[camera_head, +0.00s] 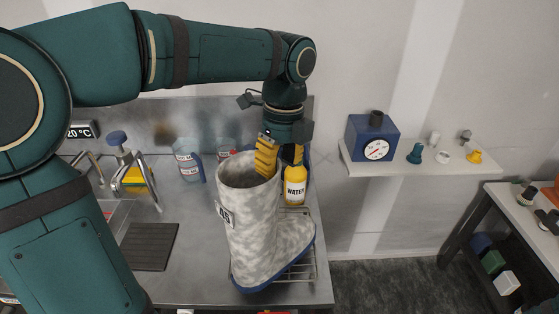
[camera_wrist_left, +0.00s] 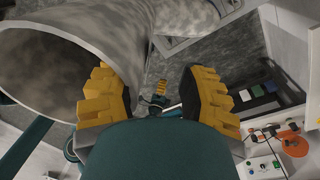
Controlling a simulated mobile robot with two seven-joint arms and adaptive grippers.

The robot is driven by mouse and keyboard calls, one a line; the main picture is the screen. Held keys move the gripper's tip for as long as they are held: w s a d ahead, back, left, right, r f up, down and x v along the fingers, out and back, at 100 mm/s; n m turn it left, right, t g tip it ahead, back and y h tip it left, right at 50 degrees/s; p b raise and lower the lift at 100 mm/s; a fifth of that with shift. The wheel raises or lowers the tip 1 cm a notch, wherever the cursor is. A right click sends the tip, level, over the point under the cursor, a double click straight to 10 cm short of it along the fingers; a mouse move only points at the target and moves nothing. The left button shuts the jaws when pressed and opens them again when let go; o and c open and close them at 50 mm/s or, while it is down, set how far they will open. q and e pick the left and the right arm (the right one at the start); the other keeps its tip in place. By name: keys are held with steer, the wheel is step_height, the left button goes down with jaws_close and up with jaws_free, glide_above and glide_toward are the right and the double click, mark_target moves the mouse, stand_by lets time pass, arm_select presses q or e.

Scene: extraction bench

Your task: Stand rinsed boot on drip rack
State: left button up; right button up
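A mottled grey-white boot (camera_head: 254,225) with a blue sole stands upright over the wire drip rack (camera_head: 297,274), its open top up and its toe to the right. The rack shows at the boot's right and front; the rest is hidden. My left gripper (camera_head: 281,160) is at the boot's top right rim, pointing down. In the left wrist view the gripper (camera_wrist_left: 160,103) has its yellow fingers wide apart with nothing clasped between them. One finger overlaps the boot's shaft (camera_wrist_left: 115,45); I cannot tell if it touches. My right gripper is not in view.
A yellow water bottle (camera_head: 294,190) stands close behind the boot, beside the gripper. Clear bottles (camera_head: 187,163) stand at the back. A dark mat (camera_head: 149,247) lies left on the steel bench, near the tap (camera_head: 124,158). A wall shelf (camera_head: 425,164) holds a blue dial box (camera_head: 372,138).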

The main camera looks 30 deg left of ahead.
arm_select(q)
steer(key=shift+r, duration=0.15)
step_height(320, 180, up, 12)
steer(key=w+p, duration=0.1)
steer(key=p, duration=0.1)
stand_by(0.5)
steer(key=shift+d, duration=0.15)
stand_by(0.4)
